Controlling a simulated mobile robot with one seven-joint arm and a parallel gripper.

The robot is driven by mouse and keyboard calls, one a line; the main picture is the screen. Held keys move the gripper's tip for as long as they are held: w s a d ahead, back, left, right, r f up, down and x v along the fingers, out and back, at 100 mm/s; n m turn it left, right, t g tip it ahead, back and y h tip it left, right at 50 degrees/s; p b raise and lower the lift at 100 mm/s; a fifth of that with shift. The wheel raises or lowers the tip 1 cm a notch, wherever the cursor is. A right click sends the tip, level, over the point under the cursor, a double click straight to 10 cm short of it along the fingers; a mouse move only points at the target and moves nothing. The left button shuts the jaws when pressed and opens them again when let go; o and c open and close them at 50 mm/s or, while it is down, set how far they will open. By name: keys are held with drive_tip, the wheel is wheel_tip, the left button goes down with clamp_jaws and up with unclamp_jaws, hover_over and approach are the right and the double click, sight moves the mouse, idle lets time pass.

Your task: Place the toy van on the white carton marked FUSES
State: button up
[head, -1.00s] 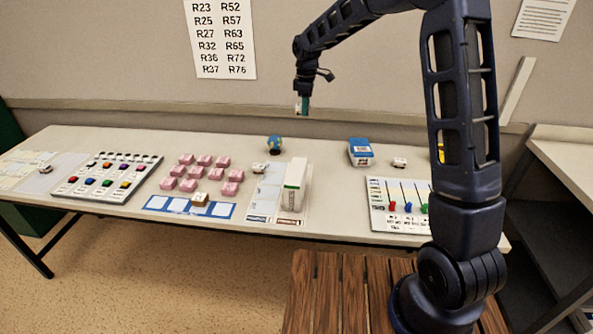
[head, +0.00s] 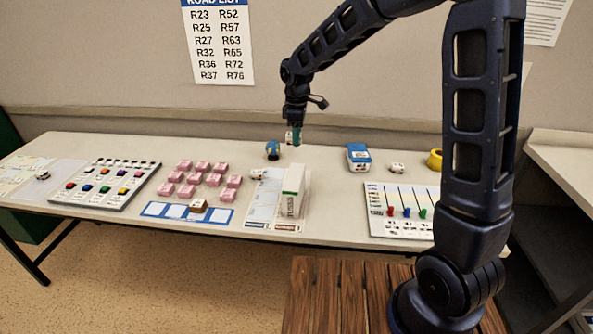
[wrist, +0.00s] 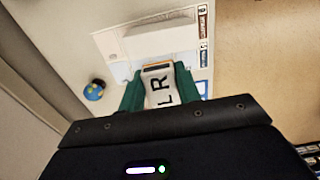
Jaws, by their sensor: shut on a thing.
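My gripper (head: 295,136) is shut on a small white toy van (wrist: 159,88), held in the air above the back of the table. In the wrist view its white top with black letters shows between the green fingers; in the head view only a bit of it shows. The white carton marked FUSES (head: 291,199), with a green stripe near its top, stands upright near the table's front edge, below and in front of my gripper. In the wrist view a white shape, likely the carton (wrist: 158,38), lies beyond the van, apart from it. The carton's top looks empty.
A small globe (head: 272,150) stands just left of my gripper. Several pink blocks (head: 201,167) stand left of the carton. A lever board (head: 376,214) lies right.

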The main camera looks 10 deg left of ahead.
sight(297, 176)
wheel_tip(297, 176, down, 14)
drive_tip(key=shift+r, duration=0.2)
idle(0.4)
drive_tip(key=shift+f, duration=0.1)
drive_tip(key=o, duration=1)
drive_tip(key=shift+c, duration=0.2)
wheel_tip(297, 176, up, 12)
drive_tip(key=shift+r, duration=0.2)
